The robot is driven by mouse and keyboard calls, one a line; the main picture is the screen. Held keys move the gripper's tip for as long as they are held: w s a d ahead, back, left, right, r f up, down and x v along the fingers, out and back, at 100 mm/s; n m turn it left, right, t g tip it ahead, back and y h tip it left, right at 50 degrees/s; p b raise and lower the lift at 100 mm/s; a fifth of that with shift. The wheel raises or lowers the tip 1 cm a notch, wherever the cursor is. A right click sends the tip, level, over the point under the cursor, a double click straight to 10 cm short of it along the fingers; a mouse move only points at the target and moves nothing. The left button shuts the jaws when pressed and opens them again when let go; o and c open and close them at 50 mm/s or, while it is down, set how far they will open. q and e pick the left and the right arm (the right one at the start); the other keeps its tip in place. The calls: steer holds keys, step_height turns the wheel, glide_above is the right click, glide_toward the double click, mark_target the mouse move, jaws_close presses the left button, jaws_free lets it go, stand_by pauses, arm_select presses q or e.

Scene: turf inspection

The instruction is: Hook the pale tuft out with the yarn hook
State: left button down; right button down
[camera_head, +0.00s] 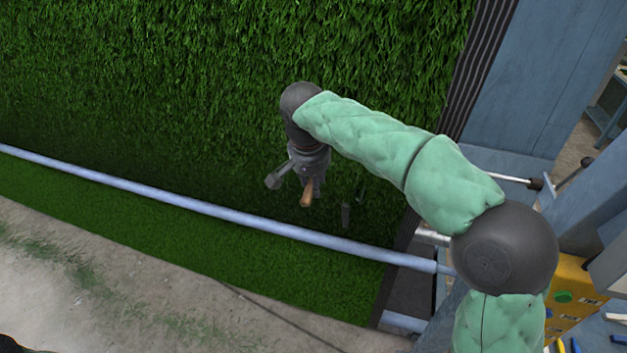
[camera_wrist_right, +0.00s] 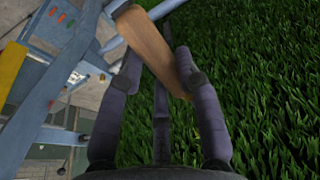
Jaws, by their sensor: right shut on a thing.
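The yarn hook's wooden handle (camera_head: 307,192) shows at the fingers of my right gripper (camera_head: 304,178), in front of the green turf (camera_head: 180,90). In the right wrist view, my right gripper (camera_wrist_right: 160,62) is shut on this tan handle (camera_wrist_right: 150,42), which lies slantwise between the fingers. The metal hook end cannot be made out in either view. The pale tuft cannot be seen; the turf in view looks evenly green. My left gripper is not in view.
A pale blue bar (camera_head: 200,207) crosses in front of the turf below my right gripper. A blue frame post (camera_head: 530,90) stands at the right, with a yellow control box (camera_head: 568,285) below it.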

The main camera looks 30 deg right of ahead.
steer(key=shift+w+d+f, duration=0.1)
steer(key=shift+f, duration=0.3)
steer(key=shift+r, duration=0.15)
steer(key=shift+p+v, duration=1.25)
steer(key=shift+v, duration=0.9)
steer(key=shift+s+a+f+b, duration=0.35)
steer(key=shift+s+a+b, duration=0.1)
steer(key=shift+a+b, duration=0.1)
steer(key=s+a, duration=0.1)
steer(key=s+a+f+b, duration=0.1)
steer(key=a, duration=0.1)
steer(key=s+a+b, duration=0.1)
steer(key=s, duration=0.1)
steer(key=shift+s+a+f, duration=0.1)
steer(key=shift+a+f, duration=0.25)
steer(key=shift+a, duration=0.05)
